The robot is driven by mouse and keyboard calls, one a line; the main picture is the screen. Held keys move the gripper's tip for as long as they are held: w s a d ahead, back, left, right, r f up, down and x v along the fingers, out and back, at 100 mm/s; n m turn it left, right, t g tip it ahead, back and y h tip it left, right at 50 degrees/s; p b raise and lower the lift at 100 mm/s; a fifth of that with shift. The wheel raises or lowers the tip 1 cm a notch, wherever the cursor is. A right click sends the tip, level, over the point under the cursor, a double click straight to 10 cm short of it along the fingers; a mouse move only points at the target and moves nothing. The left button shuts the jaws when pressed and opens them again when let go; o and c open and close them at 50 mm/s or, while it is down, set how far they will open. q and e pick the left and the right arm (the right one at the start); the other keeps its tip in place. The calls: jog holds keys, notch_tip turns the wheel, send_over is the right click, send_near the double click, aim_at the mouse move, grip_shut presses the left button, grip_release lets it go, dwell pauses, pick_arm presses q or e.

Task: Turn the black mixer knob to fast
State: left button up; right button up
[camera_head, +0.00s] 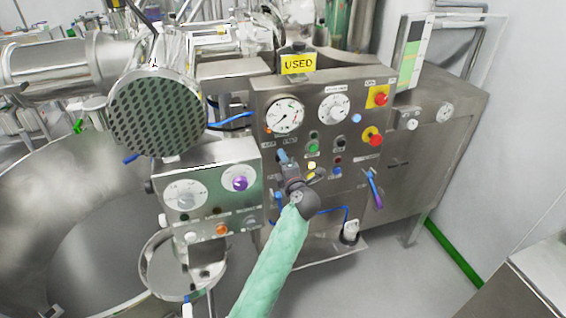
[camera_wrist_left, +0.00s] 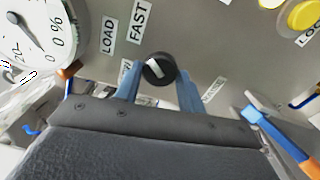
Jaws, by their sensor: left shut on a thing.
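The black mixer knob (camera_wrist_left: 159,69) is on the grey control panel in the left wrist view, with a white pointer mark on its face. My left gripper (camera_wrist_left: 158,84) has its two blue fingers on either side of the knob and is shut on it. A "FAST" label (camera_wrist_left: 138,21) is on the panel above and left of the knob, beside a "LOAD" label (camera_wrist_left: 108,34). In the head view my left gripper (camera_head: 284,159) reaches the front of the control panel (camera_head: 262,98) and hides the knob. My right gripper is not in view.
A dial gauge (camera_head: 284,116) and a second dial (camera_head: 335,108) are above my gripper. Red buttons (camera_head: 375,140) are on the panel's right side. A yellow "USED" sign (camera_head: 298,64) stands on top. A smaller control box (camera_head: 208,190) stands close on the left. A purple-blue handle (camera_head: 375,190) is at right.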

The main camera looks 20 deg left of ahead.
pick_arm(q)
jog(key=shift+m, duration=0.7)
jog(key=shift+d, duration=0.1)
jog(key=o, duration=1)
jog(key=shift+c, duration=0.2)
